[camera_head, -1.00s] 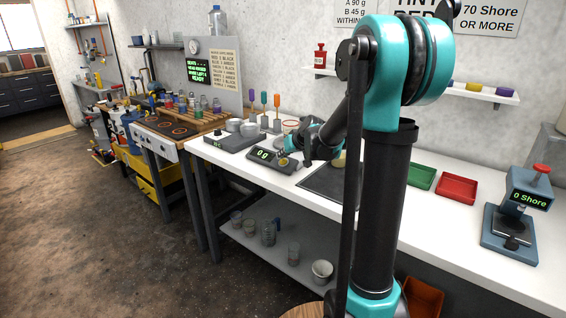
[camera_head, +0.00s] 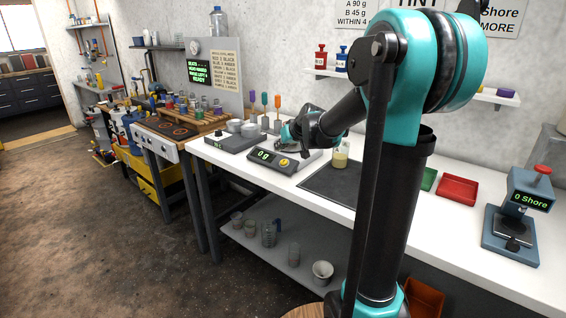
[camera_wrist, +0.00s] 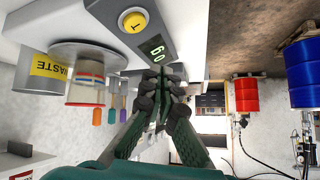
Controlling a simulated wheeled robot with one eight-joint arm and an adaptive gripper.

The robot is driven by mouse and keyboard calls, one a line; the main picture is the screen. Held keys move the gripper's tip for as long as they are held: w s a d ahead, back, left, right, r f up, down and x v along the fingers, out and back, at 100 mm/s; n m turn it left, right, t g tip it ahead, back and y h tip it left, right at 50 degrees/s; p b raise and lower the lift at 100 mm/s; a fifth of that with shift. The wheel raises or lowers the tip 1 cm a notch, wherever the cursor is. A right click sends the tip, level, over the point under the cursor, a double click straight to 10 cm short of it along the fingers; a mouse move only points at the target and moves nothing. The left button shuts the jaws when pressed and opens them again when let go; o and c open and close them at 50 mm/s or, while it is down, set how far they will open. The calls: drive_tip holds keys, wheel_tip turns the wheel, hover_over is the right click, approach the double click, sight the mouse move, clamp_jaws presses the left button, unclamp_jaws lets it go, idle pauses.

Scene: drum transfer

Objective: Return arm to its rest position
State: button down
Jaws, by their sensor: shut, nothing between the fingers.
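My arm is teal and black and rises in the right half of the head view. It bends over the white bench toward the digital scale. My gripper (camera_wrist: 160,85) is shut and empty in the wrist view, its dark fingers together. In the head view the gripper end (camera_head: 290,132) hangs above the bench behind the scale, and its fingers are too small to make out. The scale (camera_head: 273,160) reads 0 g and has a yellow button. It also shows in the wrist view (camera_wrist: 152,45), beyond the fingertips.
A cup of pale yellow liquid (camera_head: 340,158) stands by a dark mat (camera_head: 330,186). A red tray (camera_head: 457,190) and a Shore tester (camera_head: 516,215) are to the right. A tub marked WASTE (camera_wrist: 50,66) shows in the wrist view. Several stirrers (camera_head: 264,110) stand behind the scale.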

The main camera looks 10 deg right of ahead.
drive_tip(key=s+d+f+m+g+h, duration=0.1)
drive_tip(key=s+d+f, duration=0.2)
drive_tip(key=s+f, duration=0.3)
drive_tip(key=s+d+f+m+g+h, duration=0.1)
drive_tip(key=s+f, duration=0.5)
drive_tip(key=s, duration=1.1)
drive_tip(key=s+d+f+m+g+h, duration=0.1)
drive_tip(key=s+d+f, duration=0.4)
drive_tip(key=s, duration=0.7)
drive_tip(key=shift+d+f+g+h, duration=0.2)
drive_tip(key=shift+f+g+h, duration=0.3)
drive_tip(key=shift+g+h, duration=0.25)
